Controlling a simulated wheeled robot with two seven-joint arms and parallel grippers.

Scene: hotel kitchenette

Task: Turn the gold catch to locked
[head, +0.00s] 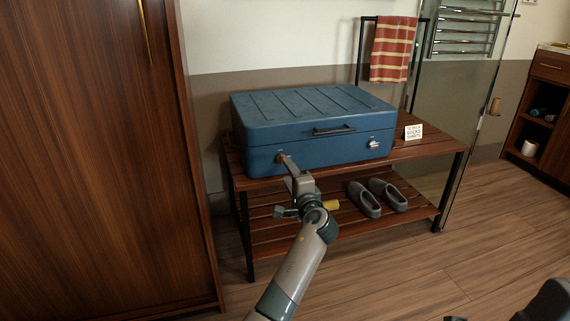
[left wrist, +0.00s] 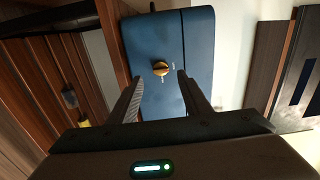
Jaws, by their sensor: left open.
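The blue suitcase (head: 330,125) lies shut on the upper slats of a wooden rack. In the left wrist view its front face (left wrist: 165,35) appears turned sideways. The gold catch (left wrist: 161,68) is a round knob with a dark bar across it and small pale marks beside it. I see no clear contact.
A silver catch (head: 373,144) and dark handle (head: 334,131) are also on the suitcase front. A small sign (head: 413,132) stands right of it. Grey slippers (head: 364,199) and a yellow item (head: 331,204) are at the lower shelf. A tall wooden cabinet (head: 95,150) stands left.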

